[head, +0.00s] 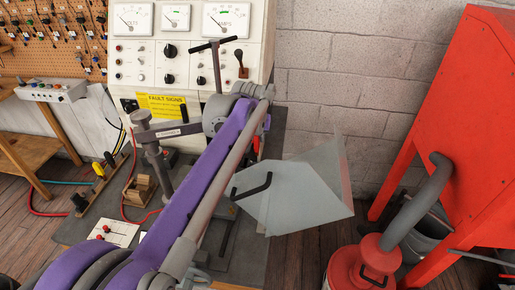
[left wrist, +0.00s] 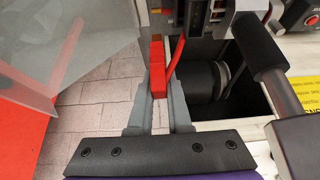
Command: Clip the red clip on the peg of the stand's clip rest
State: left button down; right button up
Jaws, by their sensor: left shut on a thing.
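My left gripper (left wrist: 160,92) is shut on the red clip (left wrist: 157,64), which stands up between the grey fingers in the left wrist view. A red lead runs up beside the clip on its right. My right gripper is not in view.
A clear guard with a black handle (head: 305,190) stands right of my left arm. A grey metal post and clamp (head: 155,145) are at its left. A black cylinder (left wrist: 202,82) lies in a dark opening right of the clip. A red cabinet (head: 450,90) stands at the right.

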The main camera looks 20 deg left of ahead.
pick_arm(q)
notch_tip(320, 180, up, 7)
jog(key=p, duration=0.2)
jog(key=shift+f+p, duration=0.15)
jog(key=shift+p, duration=0.15)
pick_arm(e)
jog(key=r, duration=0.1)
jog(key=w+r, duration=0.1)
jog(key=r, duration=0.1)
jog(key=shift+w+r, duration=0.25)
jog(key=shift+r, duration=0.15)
